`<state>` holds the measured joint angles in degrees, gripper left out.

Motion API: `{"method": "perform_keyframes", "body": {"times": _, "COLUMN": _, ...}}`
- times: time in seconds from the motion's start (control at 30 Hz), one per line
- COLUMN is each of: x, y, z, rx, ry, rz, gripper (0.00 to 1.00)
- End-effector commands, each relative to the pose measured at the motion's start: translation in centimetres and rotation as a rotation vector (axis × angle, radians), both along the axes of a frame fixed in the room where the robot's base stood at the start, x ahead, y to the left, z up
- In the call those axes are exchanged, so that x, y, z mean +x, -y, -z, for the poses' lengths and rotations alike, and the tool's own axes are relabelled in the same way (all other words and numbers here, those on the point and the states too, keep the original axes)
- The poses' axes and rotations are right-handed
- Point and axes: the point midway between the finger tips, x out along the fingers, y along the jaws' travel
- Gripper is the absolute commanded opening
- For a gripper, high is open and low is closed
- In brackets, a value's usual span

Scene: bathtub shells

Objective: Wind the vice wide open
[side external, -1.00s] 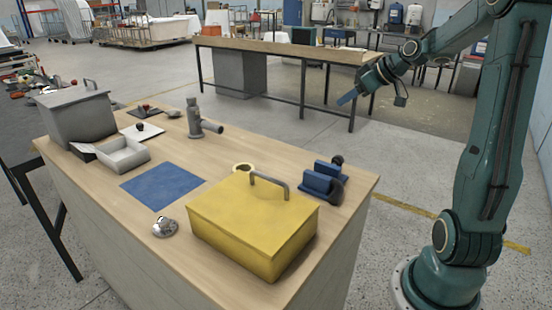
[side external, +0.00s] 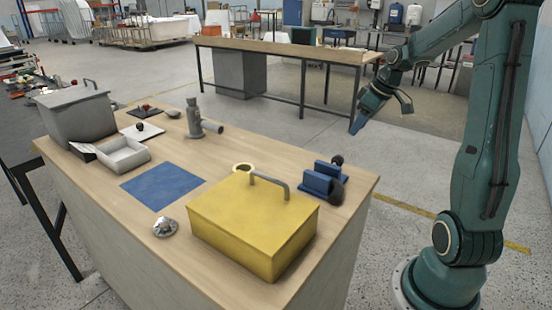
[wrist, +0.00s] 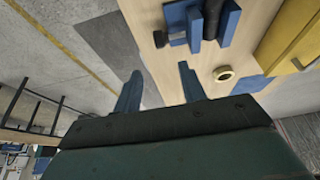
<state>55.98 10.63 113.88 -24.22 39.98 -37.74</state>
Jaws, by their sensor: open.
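The blue vice (side external: 323,181) stands near the right edge of the wooden workbench, behind the yellow box, with a dark round part and a dark knob on its right side. It also shows at the top of the wrist view (wrist: 192,22), with a dark bar across it. How far apart its jaws are is hard to tell. My gripper (side external: 357,124) is in the air beyond the bench's right edge, pointing down, above and to the right of the vice. In the wrist view its two blue fingers (wrist: 158,82) are spread with nothing between them.
A yellow lidded box (side external: 240,232) with a raised handle stands close in front of the vice. A cream ring (side external: 243,167) lies behind the box. A second bench (side external: 270,46) stands behind.

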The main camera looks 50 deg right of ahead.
Motion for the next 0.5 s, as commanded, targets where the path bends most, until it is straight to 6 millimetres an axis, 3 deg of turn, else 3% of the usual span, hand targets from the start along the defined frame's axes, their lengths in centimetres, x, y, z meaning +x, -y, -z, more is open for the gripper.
{"method": "perform_keyframes", "body": {"times": 0.27, "x": 0.4, "y": -0.1, "z": 0.8, "rx": 0.001, "ry": 0.002, "rz": -0.002, "gripper": 0.41}}
{"method": "perform_keyframes", "body": {"times": 0.5, "x": 1.3, "y": -0.1, "z": 3.1, "rx": 0.002, "ry": 0.001, "rz": -0.002, "gripper": 0.41}}
